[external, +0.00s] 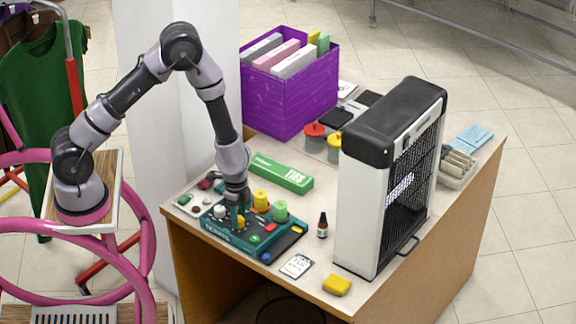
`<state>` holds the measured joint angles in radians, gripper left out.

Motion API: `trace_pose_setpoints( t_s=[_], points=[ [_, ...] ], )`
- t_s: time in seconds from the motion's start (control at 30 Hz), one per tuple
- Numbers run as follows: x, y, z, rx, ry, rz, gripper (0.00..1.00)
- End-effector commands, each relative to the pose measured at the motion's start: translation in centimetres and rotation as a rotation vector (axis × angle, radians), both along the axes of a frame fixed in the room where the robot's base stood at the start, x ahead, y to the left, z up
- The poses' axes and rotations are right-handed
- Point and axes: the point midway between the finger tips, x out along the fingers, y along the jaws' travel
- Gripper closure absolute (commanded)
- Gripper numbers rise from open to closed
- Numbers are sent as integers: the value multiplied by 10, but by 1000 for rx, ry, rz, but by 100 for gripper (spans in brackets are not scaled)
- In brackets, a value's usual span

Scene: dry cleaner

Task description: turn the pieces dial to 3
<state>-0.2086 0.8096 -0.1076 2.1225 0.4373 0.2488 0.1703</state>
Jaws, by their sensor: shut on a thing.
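The teal control panel (226,236) lies on the counter near its front left corner. It carries several knobs and buttons, among them a yellow knob (260,200), a green knob (280,210) and a white knob (220,211). My gripper (239,212) points down over the panel's back middle, shut on a small dial there. The fingers hide most of that dial, and a bit of yellow shows at their tips. The dial's pointer, its numbers and the small panel labels are too small to read.
A green box (281,174) lies behind the panel, and a purple bin of files (289,85) stands farther back. A small dark bottle (322,226) and a tall black-and-white machine (366,200) stand to the right. A card (297,266) and yellow block (337,285) lie in front.

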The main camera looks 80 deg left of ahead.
Motion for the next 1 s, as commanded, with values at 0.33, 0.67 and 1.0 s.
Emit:
trace_pose_setpoints(
  t_s=[0.33, 0.67, 1.0],
  points=[
    [-1, 0, 0, 0, 2, -4, 100],
    [0, 0, 0, 1, 1, -4, 28],
    [0, 1, 27, 1, -3, -2, 28]
  ],
)
